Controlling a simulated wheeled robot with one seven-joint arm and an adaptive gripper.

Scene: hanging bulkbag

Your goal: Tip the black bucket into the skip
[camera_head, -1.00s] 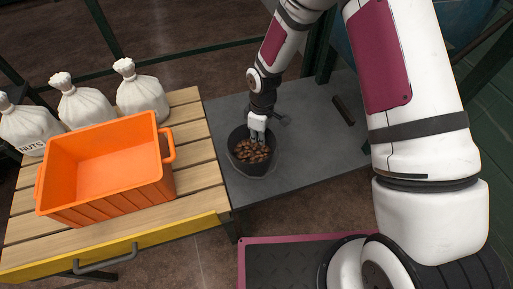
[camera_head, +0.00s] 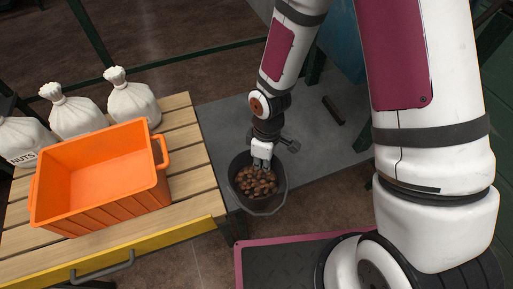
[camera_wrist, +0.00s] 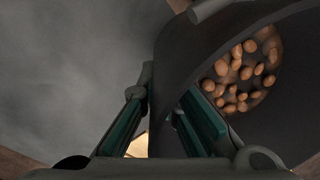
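The black bucket (camera_head: 264,206) holds brown nuts (camera_head: 257,182) and hangs nearly upright from my gripper (camera_head: 262,163), in front of the grey surface's near edge. In the wrist view, my fingers (camera_wrist: 164,112) are on either side of the bucket's wall (camera_wrist: 190,62), shut on it near the rim, and the nuts (camera_wrist: 240,76) show inside. The fingertips are partly hidden. The orange skip (camera_head: 100,208) stands open and empty on the slatted wooden table to the left of the bucket.
Several white sacks (camera_head: 75,115), one marked NUTS, stand behind the skip. The wooden table (camera_head: 188,165) has a yellow front edge with a handle (camera_head: 103,268). A dark bar (camera_head: 333,110) lies on the grey surface (camera_head: 310,150). Bare slats lie between skip and bucket.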

